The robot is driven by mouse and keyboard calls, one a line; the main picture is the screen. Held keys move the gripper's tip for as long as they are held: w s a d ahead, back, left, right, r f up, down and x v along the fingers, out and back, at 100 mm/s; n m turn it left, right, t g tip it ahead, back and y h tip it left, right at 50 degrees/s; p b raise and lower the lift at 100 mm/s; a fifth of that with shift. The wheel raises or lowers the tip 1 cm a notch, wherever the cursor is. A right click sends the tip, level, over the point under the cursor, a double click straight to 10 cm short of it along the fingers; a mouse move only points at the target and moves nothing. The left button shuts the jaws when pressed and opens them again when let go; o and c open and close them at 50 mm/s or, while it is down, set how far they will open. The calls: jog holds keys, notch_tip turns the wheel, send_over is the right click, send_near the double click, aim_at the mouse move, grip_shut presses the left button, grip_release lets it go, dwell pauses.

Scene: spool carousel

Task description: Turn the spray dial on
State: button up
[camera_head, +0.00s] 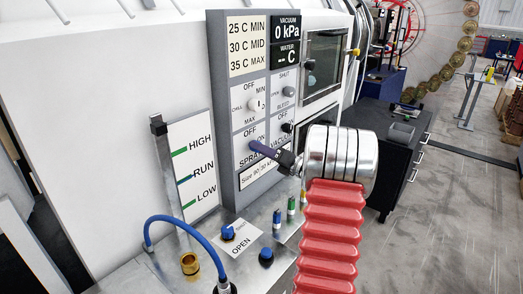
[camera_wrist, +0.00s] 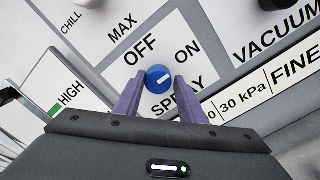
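The spray dial (camera_wrist: 159,78) is a round blue knob with a white line, on the grey panel below the OFF and ON labels. In the wrist view the line slants up to the right; I cannot tell which end is its pointer. My gripper (camera_wrist: 159,85) is open, with one purple finger on each side of the dial and narrow gaps showing beside it. In the head view my gripper (camera_head: 256,147) reaches the panel at the SPRAY label, and its fingers hide most of the dial.
The control panel (camera_head: 226,95) carries other dials above and right of the spray dial. A blue hose (camera_head: 190,222) arches over the metal bench below, with blue knobs (camera_head: 266,256) and small coloured-banded posts. A black cabinet (camera_head: 385,140) stands to the right.

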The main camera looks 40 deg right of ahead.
jog(key=o, duration=0.3)
jog(key=shift+r, duration=0.1)
jog(key=shift+s, duration=0.1)
jog(key=s, duration=0.9)
jog(key=s+d, duration=0.1)
jog(key=s, duration=0.3)
jog(key=shift+s+f, duration=0.25)
jog(key=shift+f, duration=0.1)
